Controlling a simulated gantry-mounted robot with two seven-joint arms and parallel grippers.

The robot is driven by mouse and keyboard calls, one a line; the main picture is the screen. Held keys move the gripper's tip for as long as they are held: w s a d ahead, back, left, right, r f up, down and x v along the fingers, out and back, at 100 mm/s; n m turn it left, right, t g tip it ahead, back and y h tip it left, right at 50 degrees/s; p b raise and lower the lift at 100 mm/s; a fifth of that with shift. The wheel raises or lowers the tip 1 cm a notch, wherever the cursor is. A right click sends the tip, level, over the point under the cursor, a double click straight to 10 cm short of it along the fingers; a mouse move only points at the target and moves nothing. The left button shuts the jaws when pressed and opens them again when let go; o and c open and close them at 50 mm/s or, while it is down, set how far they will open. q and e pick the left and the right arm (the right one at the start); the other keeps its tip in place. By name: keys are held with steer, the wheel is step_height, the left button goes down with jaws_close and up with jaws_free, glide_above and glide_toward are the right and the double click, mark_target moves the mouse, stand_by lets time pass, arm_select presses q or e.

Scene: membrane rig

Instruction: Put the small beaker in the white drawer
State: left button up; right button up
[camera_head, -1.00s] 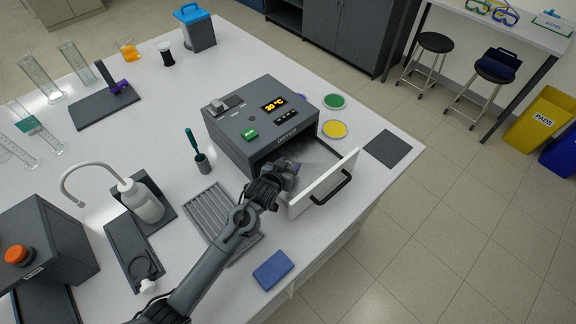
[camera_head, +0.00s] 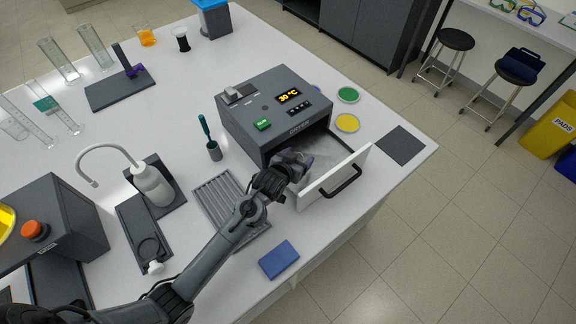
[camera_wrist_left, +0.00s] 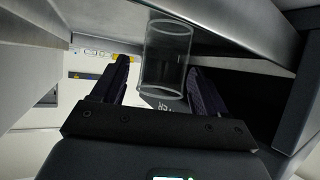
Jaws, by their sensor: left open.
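The white drawer (camera_head: 334,176) stands pulled out from the front of the grey dryer box (camera_head: 270,108), with a black handle on its face. My left gripper (camera_head: 303,161) reaches over the open drawer, and its arm crosses the table from the lower left. In the left wrist view, the small clear beaker (camera_wrist_left: 167,58) shows between the two dark, spread fingers of my left gripper (camera_wrist_left: 153,85). The fingers are open, with gaps beside the glass. In the head view the beaker is hidden or too faint to make out. I cannot tell exactly what it rests on.
A ribbed grey tray (camera_head: 228,208) lies under the arm, and a blue block (camera_head: 279,259) sits near the table edge. A green dish (camera_head: 348,94), a yellow dish (camera_head: 347,122) and a dark mat (camera_head: 400,145) lie right of the dryer. A wash bottle (camera_head: 152,184) stands at left.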

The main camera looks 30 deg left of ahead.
arm_select(q)
steer(key=v, duration=1.1)
steer(key=shift+p, duration=0.4)
